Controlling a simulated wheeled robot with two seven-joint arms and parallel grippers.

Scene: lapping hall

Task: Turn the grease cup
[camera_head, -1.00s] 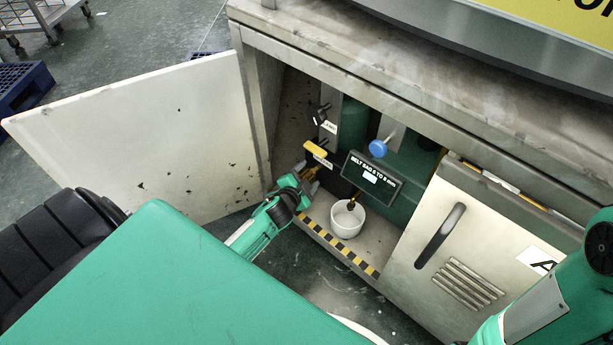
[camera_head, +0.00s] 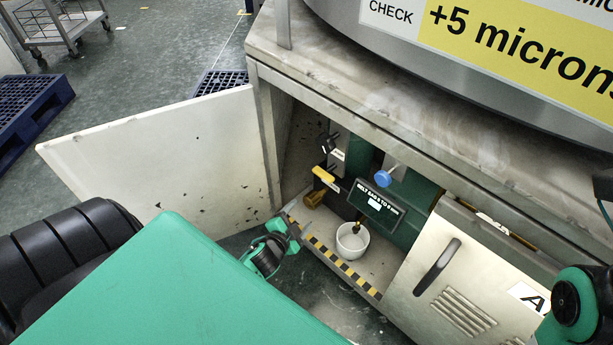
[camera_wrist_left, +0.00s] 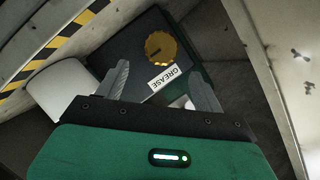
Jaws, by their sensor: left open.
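The grease cup is a brass-yellow knurled round cap. In the left wrist view the cup (camera_wrist_left: 161,47) sits on a dark block beside a white GREASE label (camera_wrist_left: 164,78). In the head view the cup (camera_head: 314,198) shows inside the open cabinet, low on the left, below a yellow handle. My left gripper (camera_head: 294,228) is open and empty at the cabinet's front edge, apart from the cup. In the left wrist view its two fingers (camera_wrist_left: 158,68) stand apart, with the cup beyond their tips. My right arm shows at the right edge; its gripper is out of view.
A white pot (camera_head: 352,242) stands on the cabinet floor. The open door (camera_head: 160,150) bounds the left, the closed door (camera_head: 450,270) the right.

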